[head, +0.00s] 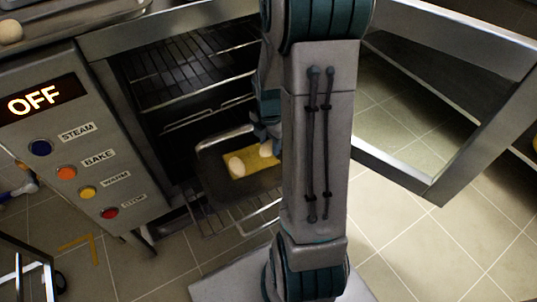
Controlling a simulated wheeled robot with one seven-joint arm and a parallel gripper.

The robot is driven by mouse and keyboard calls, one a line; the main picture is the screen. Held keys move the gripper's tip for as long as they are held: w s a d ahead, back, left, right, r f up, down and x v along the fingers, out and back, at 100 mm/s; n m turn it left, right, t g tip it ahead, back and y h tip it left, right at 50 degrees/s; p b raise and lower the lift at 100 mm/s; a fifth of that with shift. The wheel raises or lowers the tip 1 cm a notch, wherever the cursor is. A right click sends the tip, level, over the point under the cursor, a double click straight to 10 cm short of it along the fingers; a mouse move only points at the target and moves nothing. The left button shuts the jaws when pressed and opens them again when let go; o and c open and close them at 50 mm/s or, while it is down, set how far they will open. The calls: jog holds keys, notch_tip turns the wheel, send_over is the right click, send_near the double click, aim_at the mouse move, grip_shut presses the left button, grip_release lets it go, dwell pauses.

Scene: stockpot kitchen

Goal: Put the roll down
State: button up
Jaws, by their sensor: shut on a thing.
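My gripper (267,142) is over the right part of a dark metal tray (211,150), partly hidden behind my own arm. It is shut on a pale, rounded roll (265,150), which is low over the yellow mat (238,185) in the tray. I cannot tell whether the roll touches the mat. A second pale roll (236,167) lies on the mat to the left of it. The right side of the tray is hidden by my arm.
The tray is at the mouth of an oven (190,80), near a pulled-out wire rack (225,220). The glass oven door (420,110) stands open on the right. The control panel (75,150) reads OFF. Another roll (10,31) lies in a tray (75,20) at upper left.

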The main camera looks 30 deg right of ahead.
aim_at(268, 158)
jog(key=shift+w+f, duration=0.2)
jog(key=shift+w, duration=0.05)
jog(key=shift+f+b, duration=1.1)
jog(key=shift+f, duration=0.8)
jog(key=shift+f, duration=0.15)
jog(key=o, duration=1)
jog(key=shift+c, duration=0.2)
